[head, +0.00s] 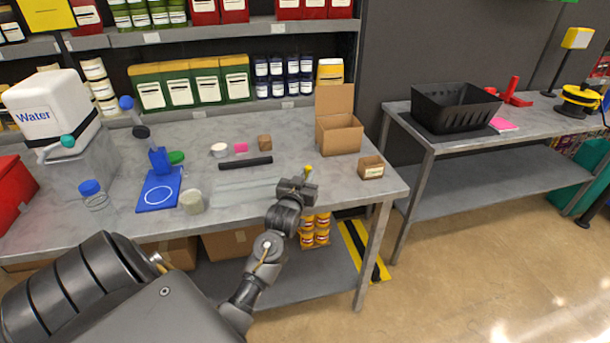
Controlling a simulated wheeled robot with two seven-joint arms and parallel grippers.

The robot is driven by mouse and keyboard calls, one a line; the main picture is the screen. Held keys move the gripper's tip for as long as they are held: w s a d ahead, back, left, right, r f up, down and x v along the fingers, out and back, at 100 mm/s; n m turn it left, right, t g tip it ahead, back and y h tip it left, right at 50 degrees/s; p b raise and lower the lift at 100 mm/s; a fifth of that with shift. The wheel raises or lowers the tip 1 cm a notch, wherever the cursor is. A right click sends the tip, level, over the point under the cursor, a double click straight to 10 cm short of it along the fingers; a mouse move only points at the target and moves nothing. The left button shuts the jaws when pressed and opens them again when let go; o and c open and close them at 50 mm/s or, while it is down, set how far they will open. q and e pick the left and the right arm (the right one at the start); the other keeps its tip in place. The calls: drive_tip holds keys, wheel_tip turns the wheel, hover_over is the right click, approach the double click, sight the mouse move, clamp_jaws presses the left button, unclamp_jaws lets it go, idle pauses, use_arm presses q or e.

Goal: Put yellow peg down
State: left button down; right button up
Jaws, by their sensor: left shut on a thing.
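The yellow peg (308,168) is small and shows just above the tips of my left gripper (304,181). The left gripper is shut on it, over the right part of the grey workbench (230,200), near its front edge. The peg's lower part is hidden by the gripper. I cannot tell whether the peg touches the bench. My right gripper is not in view.
An open cardboard box (340,135) and a small labelled box (371,167) stand right of the gripper. A black bar (245,163) and a clear flat strip lie to its left. A blue stand (160,188) is further left. A black crate (455,108) sits on the other table.

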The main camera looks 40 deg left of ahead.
use_arm(q)
drive_tip(key=shift+f, duration=0.15)
drive_tip(key=c, duration=1.3)
unclamp_jaws()
drive_tip(key=shift+r, duration=0.3)
drive_tip(key=b+v, duration=0.1)
drive_tip(key=v, duration=1.1)
drive_tip(key=shift+f+b, duration=0.1)
drive_tip(key=shift+b, duration=0.3)
